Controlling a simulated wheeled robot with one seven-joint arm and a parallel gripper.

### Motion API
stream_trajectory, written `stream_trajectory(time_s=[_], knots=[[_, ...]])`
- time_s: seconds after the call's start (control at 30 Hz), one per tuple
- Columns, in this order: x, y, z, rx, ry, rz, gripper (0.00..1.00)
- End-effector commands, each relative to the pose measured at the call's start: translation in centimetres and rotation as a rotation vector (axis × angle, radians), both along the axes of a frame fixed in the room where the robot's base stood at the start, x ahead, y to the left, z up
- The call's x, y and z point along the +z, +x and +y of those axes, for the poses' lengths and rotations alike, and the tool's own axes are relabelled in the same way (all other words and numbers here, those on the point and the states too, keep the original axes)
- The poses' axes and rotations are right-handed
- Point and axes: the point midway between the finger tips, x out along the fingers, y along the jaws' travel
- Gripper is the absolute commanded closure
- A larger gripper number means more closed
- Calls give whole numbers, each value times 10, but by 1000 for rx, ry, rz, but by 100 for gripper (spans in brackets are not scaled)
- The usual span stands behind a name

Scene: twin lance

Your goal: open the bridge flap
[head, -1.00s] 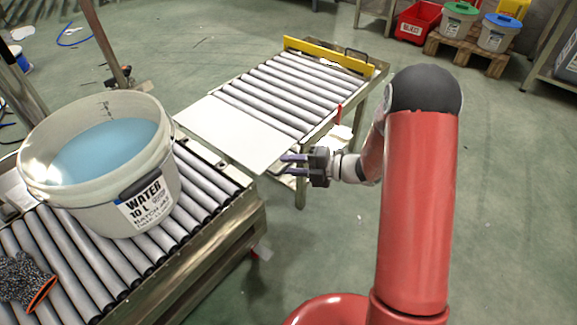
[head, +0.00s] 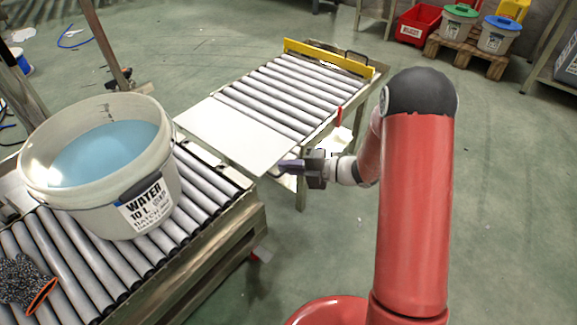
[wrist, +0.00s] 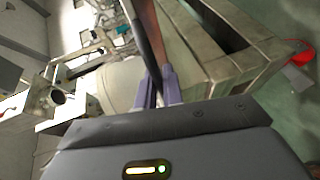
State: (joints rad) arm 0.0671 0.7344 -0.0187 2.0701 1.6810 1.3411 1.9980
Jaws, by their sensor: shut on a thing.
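The bridge flap (head: 235,135) is a flat off-white panel. It lies level between the near roller conveyor and the far roller section. My gripper (head: 283,167) is at the flap's near right corner, with its fingers shut on its edge. In the wrist view my gripper (wrist: 158,88) has its two purple-grey fingers close together on a thin dark strip, which looks like the flap's edge. Whether it holds the panel itself or a small handle on it cannot be told.
A large bucket of water (head: 100,165) stands on the near conveyor (head: 205,195), left of the flap. A speckled glove (head: 22,280) lies there too. A yellow stop bar (head: 330,57) closes off the far rollers (head: 290,90).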

Motion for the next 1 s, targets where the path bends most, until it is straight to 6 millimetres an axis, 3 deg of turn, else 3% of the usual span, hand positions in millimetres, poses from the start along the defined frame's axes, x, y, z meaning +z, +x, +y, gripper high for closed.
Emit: stream_trajectory(time_s=[0.4, 0.97, 1.0], knots=[[29, 2, -2, -1, 153, 196, 100], [31, 4, -3, 1, 219, 276, 100], [31, 4, -3, 1, 219, 276, 89]])
